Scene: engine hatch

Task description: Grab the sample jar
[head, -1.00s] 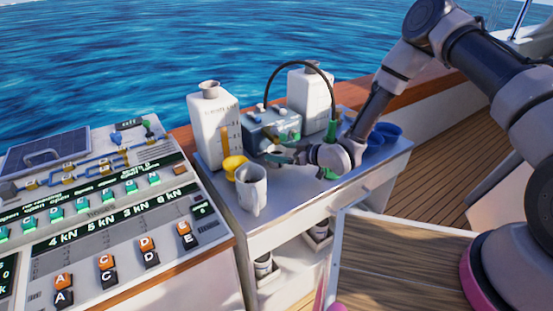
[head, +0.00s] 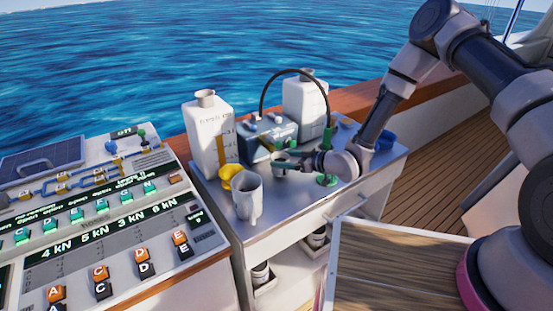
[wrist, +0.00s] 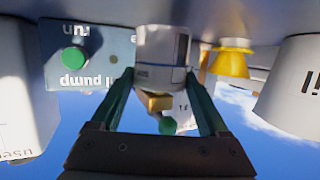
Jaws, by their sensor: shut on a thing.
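The sample jar is a small pale jar with a dark-edged label; it shows in the wrist view (wrist: 163,50), upside down like the rest of that picture. In the head view the jar (head: 281,157) is small and partly covered by the fingers, near the blue-grey pump box. My gripper (head: 289,162) reaches in from the right. It is shut on the jar, with one green finger on each side in the wrist view (wrist: 160,76). I cannot tell whether the jar's base touches the bench.
The pump box (head: 267,138) with its black hose stands behind. White bottles (head: 207,140) (head: 305,98) flank it. A yellow funnel-like cup (head: 229,178) and a white mug (head: 248,200) stand left on the grey bench (head: 300,210). Blue cups (head: 386,140) are right, partly behind my arm.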

